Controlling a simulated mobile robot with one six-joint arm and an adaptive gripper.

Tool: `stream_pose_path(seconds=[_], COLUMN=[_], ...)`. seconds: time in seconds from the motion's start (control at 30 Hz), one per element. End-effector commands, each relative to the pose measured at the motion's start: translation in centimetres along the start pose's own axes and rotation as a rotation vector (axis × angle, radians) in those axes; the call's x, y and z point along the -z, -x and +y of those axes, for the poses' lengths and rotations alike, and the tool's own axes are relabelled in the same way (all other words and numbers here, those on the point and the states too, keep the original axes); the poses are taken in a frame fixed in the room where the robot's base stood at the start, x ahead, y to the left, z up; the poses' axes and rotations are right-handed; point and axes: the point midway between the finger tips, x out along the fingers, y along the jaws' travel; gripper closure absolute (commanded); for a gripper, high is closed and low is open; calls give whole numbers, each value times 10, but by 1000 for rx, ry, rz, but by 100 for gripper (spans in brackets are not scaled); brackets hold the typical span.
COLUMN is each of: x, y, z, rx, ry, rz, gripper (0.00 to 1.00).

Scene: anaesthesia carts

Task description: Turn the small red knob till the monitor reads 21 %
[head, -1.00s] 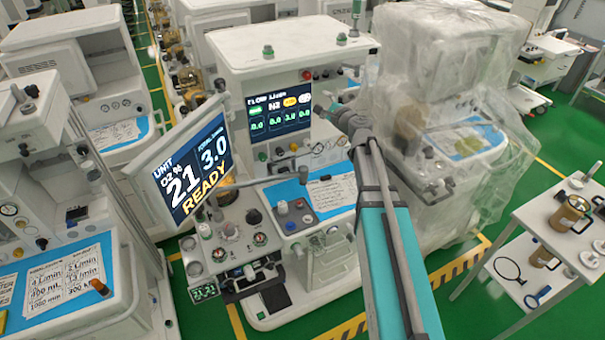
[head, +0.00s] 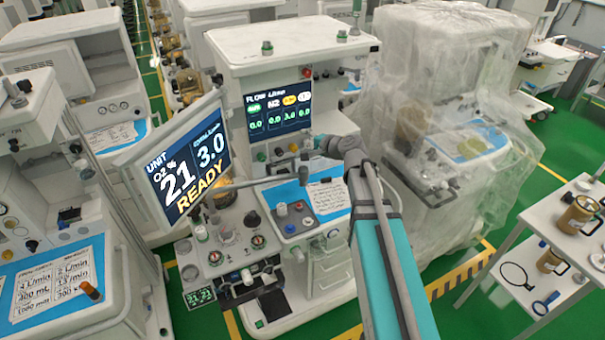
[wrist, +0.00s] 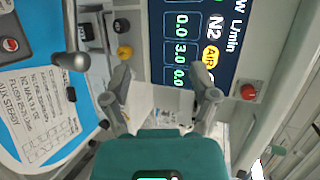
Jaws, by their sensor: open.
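The monitor (head: 184,165) at the left of the anaesthesia machine reads O2 21 %, 3.0 and READY. A small red knob (head: 307,72) sits at the upper right of the flow screen; it also shows in the wrist view, beside the screen (wrist: 248,92). Another small red round piece (head: 307,221) lies on the blue-topped shelf, at the left edge of the wrist view (wrist: 10,44). My gripper (wrist: 164,82) is open and empty, its fingers spread in front of the flow screen's lower edge. It touches neither red piece. In the head view its fingertips are hard to make out.
The flow screen (head: 278,116) shows 3.0 under AIR. A yellow knob (wrist: 124,52) is close to one finger. A grey bar with a dark end (head: 303,172) crosses above the shelf. A plastic-covered machine (head: 450,60) stands to the right, beside a white trolley (head: 510,235).

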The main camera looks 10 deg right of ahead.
Motion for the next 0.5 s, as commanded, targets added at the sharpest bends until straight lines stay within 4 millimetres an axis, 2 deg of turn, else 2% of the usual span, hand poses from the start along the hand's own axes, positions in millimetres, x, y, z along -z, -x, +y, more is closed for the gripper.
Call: stream_pose_path(seconds=[0.1,0.5], x=[-9,-31], y=[-1,1], z=[18,64], rx=[-41,-177], ry=[48,195], rz=[-20,-84], gripper=[24,24])
